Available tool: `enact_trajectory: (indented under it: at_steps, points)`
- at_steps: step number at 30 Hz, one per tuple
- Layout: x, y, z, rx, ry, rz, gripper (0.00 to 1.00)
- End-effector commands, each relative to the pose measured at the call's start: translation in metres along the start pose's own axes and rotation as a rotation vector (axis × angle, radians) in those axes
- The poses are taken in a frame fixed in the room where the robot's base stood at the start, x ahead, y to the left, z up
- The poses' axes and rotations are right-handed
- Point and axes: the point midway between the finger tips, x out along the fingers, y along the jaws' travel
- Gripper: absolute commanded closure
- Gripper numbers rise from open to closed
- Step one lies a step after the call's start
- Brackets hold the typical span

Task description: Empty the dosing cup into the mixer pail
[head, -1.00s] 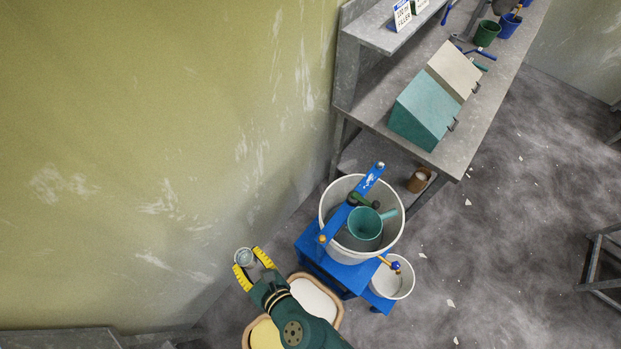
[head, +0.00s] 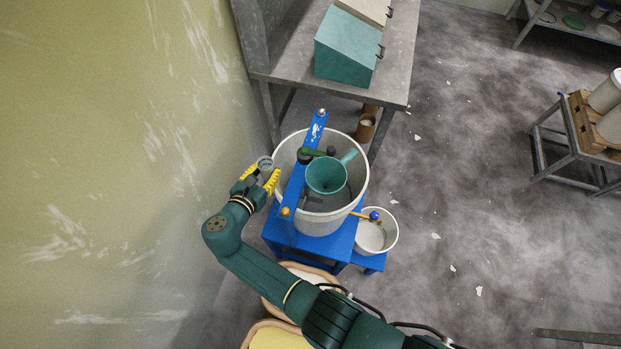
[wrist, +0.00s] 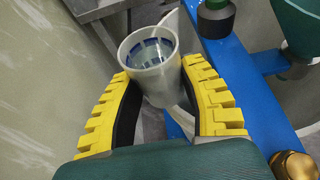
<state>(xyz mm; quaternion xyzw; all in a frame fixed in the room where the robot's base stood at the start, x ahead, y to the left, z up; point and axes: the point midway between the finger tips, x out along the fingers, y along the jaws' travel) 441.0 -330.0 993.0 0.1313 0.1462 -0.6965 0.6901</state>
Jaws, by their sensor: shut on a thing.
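The dosing cup (head: 265,163) is a small clear-grey cylinder. In the wrist view the cup (wrist: 150,62) shows its open mouth and blue marks inside; I cannot tell its contents. My gripper (head: 261,178), with yellow ribbed fingers, is shut on the cup, one finger on each side, also in the wrist view (wrist: 160,95). The mixer pail (head: 283,158) is a large white bucket on a blue stand. The cup is just left of the pail's rim in the head view, apart from the teal funnel (head: 326,175) over the pail.
A blue bar (head: 307,150) crosses above the pail, between the cup and the funnel. A small white pail (head: 376,243) stands at the lower right under an orange valve. A grey bench with a teal box (head: 345,50) stands behind. The wall is close on the left.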

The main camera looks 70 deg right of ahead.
Motion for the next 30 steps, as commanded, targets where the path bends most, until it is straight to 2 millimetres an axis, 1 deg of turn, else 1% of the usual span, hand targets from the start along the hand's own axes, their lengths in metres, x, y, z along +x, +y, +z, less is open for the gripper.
enact_trajectory:
  at_steps: [1,3,6,11,18,24,26,30]
  points:
    - [0.008,-0.004,-0.006,0.024,0.0,-0.052,0.95]
    - [0.01,-0.009,-0.005,0.046,0.001,-0.099,0.95]
    - [0.009,-0.014,-0.001,0.064,0.004,-0.122,0.95]
    - [0.005,-0.018,0.009,0.108,0.014,-0.101,0.95]
    - [0.001,-0.026,0.023,0.222,0.037,-0.052,0.95]
    - [0.001,-0.045,0.028,0.435,0.084,0.04,0.95]
    - [0.002,-0.042,0.025,0.436,0.084,0.042,0.95]
    - [0.002,-0.042,0.026,0.439,0.085,0.044,0.95]
